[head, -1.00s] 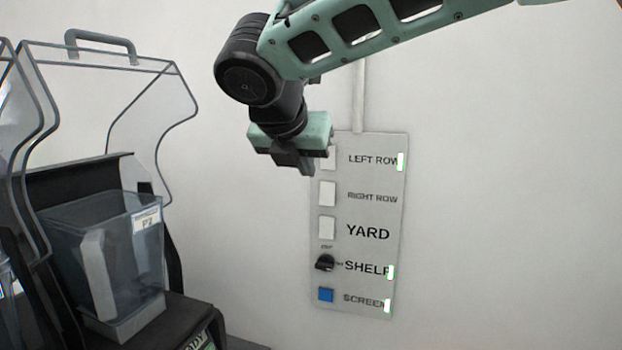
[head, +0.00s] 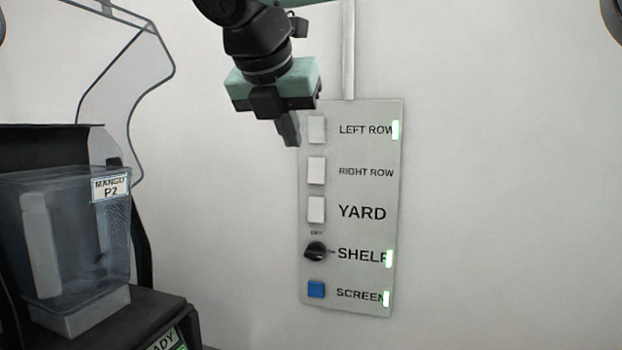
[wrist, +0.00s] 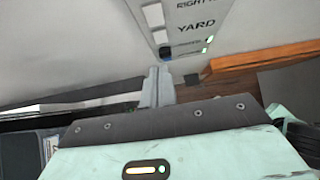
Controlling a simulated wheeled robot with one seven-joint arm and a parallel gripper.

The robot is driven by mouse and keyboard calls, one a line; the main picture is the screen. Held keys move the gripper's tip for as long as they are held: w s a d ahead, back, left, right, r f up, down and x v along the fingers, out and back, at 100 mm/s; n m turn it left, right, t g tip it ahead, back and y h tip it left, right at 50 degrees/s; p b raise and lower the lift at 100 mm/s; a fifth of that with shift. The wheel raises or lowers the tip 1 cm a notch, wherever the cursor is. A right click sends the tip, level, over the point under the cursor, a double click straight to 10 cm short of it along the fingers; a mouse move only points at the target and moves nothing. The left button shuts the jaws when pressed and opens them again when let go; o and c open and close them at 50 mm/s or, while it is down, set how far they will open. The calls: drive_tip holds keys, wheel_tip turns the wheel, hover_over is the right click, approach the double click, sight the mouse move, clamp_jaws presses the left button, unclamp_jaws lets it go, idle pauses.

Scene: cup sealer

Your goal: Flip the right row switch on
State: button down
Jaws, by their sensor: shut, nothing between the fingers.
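The grey switch panel (head: 350,275) is on the white wall. Its white right row switch (head: 316,171) is second from the top, beside the words RIGHT ROW, with no green light showing at that row. The left row switch (head: 317,129) above it has a lit green light. My gripper (head: 290,132) is shut and empty. In the head view it hangs left of the panel's upper part, near the left row switch and higher than the right row switch. In the wrist view the closed fingers (wrist: 157,85) point toward the panel's lower part (wrist: 175,35), apart from it in the picture.
Below are the white yard switch (head: 316,210), the black shelf knob (head: 315,251) and the blue screen button (head: 316,289). Green lights show at the shelf and screen rows. A clear bin labelled MANGO P2 (head: 75,240) stands in a black machine at left. A brown ledge (wrist: 265,57) shows in the wrist view.

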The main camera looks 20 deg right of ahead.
sight(310, 172)
drive_tip(key=shift+f, duration=0.1)
drive_tip(key=p+x, duration=0.1)
drive_tip(key=x, duration=0.3)
drive_tip(key=w+r+p+x, duration=0.1)
drive_tip(key=x, duration=0.3)
drive_tip(key=d+x, duration=0.1)
drive_tip(key=x, duration=0.3)
drive_tip(key=shift+w+d+r+p, duration=0.1)
drive_tip(key=shift+w+r+p, duration=0.1)
drive_tip(key=shift+w+p, duration=0.15)
drive_tip(key=shift+w+d+f, duration=0.1)
drive_tip(key=shift+w+d, duration=0.1)
drive_tip(key=shift+w+d+p, duration=0.1)
drive_tip(key=shift+p, duration=0.25)
drive_tip(key=shift+w+f, duration=0.1)
drive_tip(key=shift+f, duration=0.05)
